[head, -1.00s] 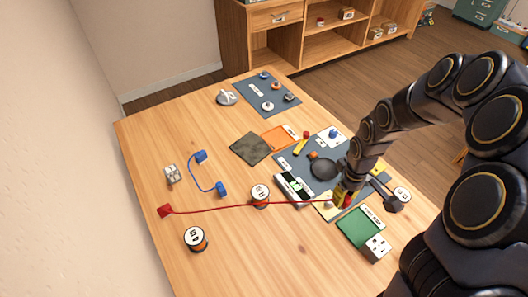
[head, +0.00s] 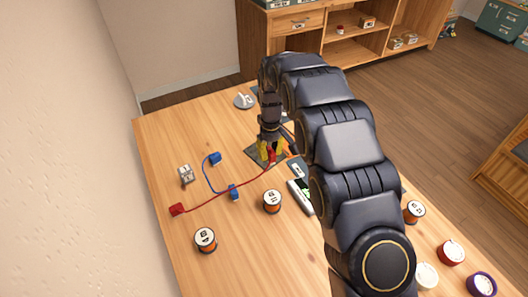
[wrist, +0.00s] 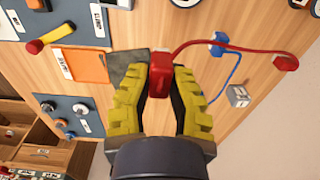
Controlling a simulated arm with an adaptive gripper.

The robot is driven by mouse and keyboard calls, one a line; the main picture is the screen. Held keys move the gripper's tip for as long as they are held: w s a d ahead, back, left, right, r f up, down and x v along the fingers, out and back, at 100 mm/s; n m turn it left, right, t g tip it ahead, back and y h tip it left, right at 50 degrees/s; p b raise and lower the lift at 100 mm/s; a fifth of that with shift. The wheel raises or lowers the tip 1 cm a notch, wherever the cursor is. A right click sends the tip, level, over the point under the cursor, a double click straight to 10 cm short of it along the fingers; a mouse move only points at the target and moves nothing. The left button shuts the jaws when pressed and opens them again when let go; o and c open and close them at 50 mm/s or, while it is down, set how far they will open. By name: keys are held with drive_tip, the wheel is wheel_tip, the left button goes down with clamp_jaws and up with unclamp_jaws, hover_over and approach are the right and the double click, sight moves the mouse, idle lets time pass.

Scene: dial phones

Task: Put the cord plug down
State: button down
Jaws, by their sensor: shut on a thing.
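My gripper (head: 268,149) is shut on a red cord plug (wrist: 160,75), which sits between its yellow fingertips in the wrist view. It is over or near the dark patterned mat (head: 254,156); the wrist view shows that mat (wrist: 128,70) just beyond the fingers. I cannot tell the plug's exact height. The red cord (head: 222,192) runs from the held plug to another red plug (head: 177,209) at the table's left. A blue cord with two blue plugs (head: 215,158) lies on the table, and the red cord passes by its lower plug (head: 233,192).
Two labelled spools, one in the middle (head: 272,201) and one at the front left (head: 205,239), stand on the wooden table. A small grey block (head: 186,174) stands at the left. An orange mat (wrist: 82,65) lies beside the dark one.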

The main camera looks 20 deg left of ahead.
drive_tip(key=w+a+f, duration=0.1)
drive_tip(key=w+f, duration=0.1)
drive_tip(key=w+a+f, duration=0.1)
drive_tip(key=w+f, duration=0.1)
drive_tip(key=w, duration=0.1)
drive_tip(key=w+a+f, duration=0.1)
drive_tip(key=w+f, duration=0.1)
drive_tip(key=shift+w+a+f, duration=0.25)
drive_tip(key=shift+a+f, duration=0.1)
drive_tip(key=shift+w+a+f, duration=0.1)
drive_tip(key=shift+w, duration=0.1)
drive_tip(key=shift+w+f, duration=0.15)
drive_tip(key=shift+f, duration=0.1)
drive_tip(key=shift+w+a+f, duration=0.1)
drive_tip(key=shift+f, duration=0.05)
drive_tip(key=shift+w+f, duration=0.1)
drive_tip(key=shift+f, duration=1.5)
